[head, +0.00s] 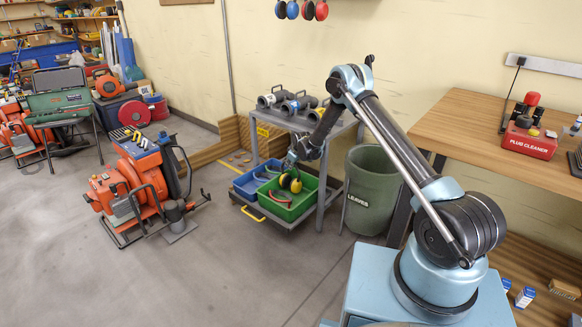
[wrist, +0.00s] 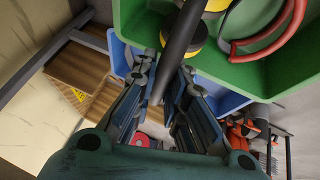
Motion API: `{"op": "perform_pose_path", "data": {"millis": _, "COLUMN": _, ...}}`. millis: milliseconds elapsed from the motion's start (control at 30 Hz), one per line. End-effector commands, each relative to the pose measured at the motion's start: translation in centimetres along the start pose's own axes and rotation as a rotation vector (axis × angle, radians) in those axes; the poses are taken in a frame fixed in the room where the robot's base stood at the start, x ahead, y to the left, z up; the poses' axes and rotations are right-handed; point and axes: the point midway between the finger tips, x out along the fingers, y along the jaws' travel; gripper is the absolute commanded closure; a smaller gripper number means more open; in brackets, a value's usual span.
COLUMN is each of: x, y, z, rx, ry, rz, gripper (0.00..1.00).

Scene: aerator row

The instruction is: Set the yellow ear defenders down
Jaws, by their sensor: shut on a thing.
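The yellow ear defenders (head: 296,186) hang at or inside the green crate (head: 283,214) on the cart's lower shelf. My gripper (head: 292,162) is just above them. In the wrist view my gripper (wrist: 163,88) is shut on their dark headband (wrist: 182,42), which runs between the fingers. A yellow and black cup (wrist: 197,38) shows beyond the fingertips, against the green crate (wrist: 142,22). I cannot tell whether the cups touch the crate's floor.
A red curved hose (wrist: 268,45) lies in the green crate. A blue crate (head: 244,190) sits beside it on the left. The grey cart (head: 278,119) carries dark pipe fittings above. A green bin (head: 370,195) stands right; an orange machine (head: 125,185) stands left.

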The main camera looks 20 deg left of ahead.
Motion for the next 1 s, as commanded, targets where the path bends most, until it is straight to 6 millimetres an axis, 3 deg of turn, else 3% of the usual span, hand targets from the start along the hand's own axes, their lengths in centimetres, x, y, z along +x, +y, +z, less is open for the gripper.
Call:
{"op": "perform_pose_path", "data": {"millis": 667, "x": 1.1, "y": -0.5, "z": 0.4, "rx": -0.002, "ry": 0.002, "rz": -0.001, "gripper": 1.00}}
{"op": "perform_pose_path", "data": {"millis": 700, "x": 1.1, "y": -0.5, "z": 0.4, "rx": -0.002, "ry": 0.001, "rz": -0.001, "gripper": 0.85}}
{"op": "perform_pose_path", "data": {"millis": 800, "x": 1.1, "y": -0.6, "z": 0.4, "rx": -0.002, "ry": 0.001, "rz": -0.001, "gripper": 0.67}}
{"op": "perform_pose_path", "data": {"millis": 1000, "x": 1.1, "y": -0.6, "z": 0.4, "rx": -0.002, "ry": 0.001, "rz": -0.001, "gripper": 0.67}}
